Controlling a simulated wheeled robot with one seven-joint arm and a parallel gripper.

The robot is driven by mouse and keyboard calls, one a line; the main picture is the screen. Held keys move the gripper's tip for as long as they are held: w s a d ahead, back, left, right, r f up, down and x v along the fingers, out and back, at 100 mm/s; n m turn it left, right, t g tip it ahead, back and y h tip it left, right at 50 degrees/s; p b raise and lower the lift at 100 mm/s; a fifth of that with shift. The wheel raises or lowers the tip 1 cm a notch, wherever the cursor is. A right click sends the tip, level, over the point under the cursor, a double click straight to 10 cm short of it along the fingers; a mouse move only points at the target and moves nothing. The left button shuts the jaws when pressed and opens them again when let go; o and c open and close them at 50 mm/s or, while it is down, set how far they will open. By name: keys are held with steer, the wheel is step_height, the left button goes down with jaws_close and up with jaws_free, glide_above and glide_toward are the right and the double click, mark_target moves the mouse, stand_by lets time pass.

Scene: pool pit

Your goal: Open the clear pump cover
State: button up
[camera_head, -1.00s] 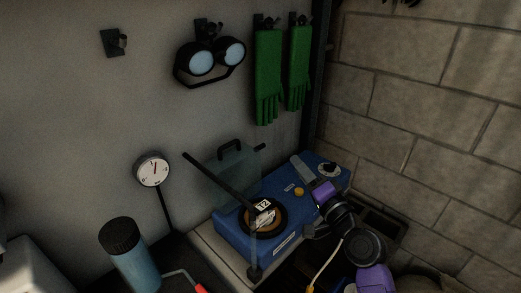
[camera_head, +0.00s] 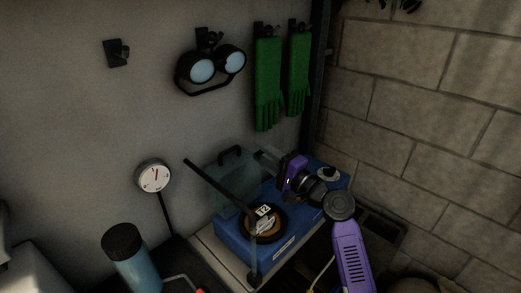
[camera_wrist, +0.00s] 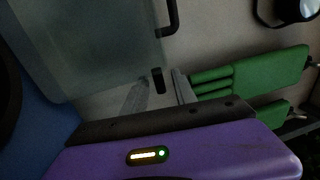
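The clear pump cover (camera_head: 232,180) is a greenish see-through panel with a black handle (camera_head: 230,152). It stands raised behind the blue pump (camera_head: 236,232), near the wall. In the wrist view the cover (camera_wrist: 90,50) fills the upper left, with its handle (camera_wrist: 172,18) at the top. My gripper (camera_head: 266,157) is at the cover's right edge. Its two grey fingers (camera_wrist: 158,88) look apart, with a small black peg (camera_wrist: 158,76) of the cover between or just beyond their tips. I cannot tell whether they touch it.
A dark bar (camera_head: 218,185) slants across the front of the cover. Goggles (camera_head: 210,68) and green gloves (camera_head: 268,82) hang above. A block wall (camera_head: 430,120) closes the right side.

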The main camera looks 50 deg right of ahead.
steer(key=shift+w, duration=0.45)
steer(key=shift+c, duration=0.4)
jaws_close()
stand_by(0.8)
